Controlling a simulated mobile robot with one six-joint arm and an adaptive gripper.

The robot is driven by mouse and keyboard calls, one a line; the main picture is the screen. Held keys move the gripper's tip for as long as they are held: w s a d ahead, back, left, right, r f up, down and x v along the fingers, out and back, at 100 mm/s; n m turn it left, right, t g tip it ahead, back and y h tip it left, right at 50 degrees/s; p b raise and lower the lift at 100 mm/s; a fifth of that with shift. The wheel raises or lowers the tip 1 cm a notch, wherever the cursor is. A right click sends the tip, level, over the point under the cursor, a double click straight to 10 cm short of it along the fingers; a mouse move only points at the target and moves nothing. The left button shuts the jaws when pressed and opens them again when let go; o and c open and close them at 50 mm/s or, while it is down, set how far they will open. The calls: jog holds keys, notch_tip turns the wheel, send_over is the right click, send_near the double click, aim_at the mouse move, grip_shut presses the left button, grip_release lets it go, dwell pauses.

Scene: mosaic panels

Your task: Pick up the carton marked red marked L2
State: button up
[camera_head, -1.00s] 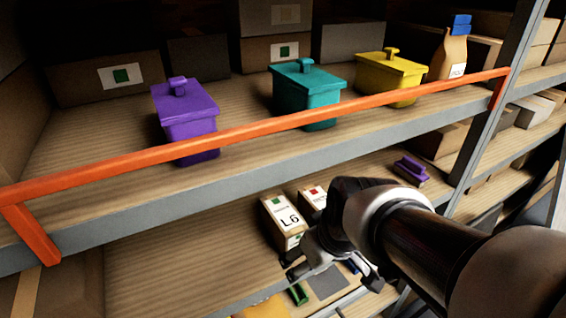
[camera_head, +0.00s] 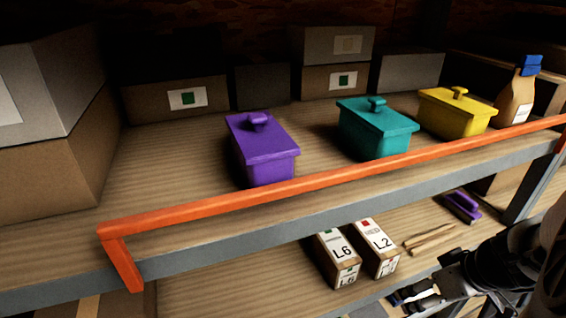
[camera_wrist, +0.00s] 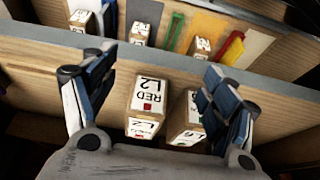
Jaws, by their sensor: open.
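The carton marked red L2 (camera_head: 376,247) stands on the lower shelf in the head view, with a red square on its white label. My gripper (camera_wrist: 150,90) is open and empty, with a finger on either side; I cannot tell how far off the carton is. The carton marked L6 (camera_head: 338,257) stands just left of L2 in the head view. In the wrist view a second carton (camera_wrist: 188,120), partly cut by my right finger, is beside L2.
Wooden sticks (camera_head: 430,238) and a purple item (camera_head: 462,207) lie right of the cartons. An orange rail (camera_head: 330,180) runs along the upper shelf edge, with purple (camera_head: 262,150), teal (camera_head: 375,128) and yellow (camera_head: 455,112) lidded boxes behind it. Several items lie beyond a plank in the wrist view.

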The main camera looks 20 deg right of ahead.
aim_at(392, 255)
jog(key=w, duration=1)
jog(key=shift+w+a+p, duration=0.15)
jog(key=shift+a+p, duration=0.15)
jog(key=shift+p, duration=0.1)
jog(key=b+x, duration=0.1)
jog(key=x, duration=0.4)
jog(key=shift+w+f, duration=0.1)
jog(key=shift+w, duration=0.15)
jog(key=c, duration=1.7)
jog(key=shift+c, duration=0.7)
jog(key=shift+w+r, duration=0.2)
jog(key=shift+r, duration=0.05)
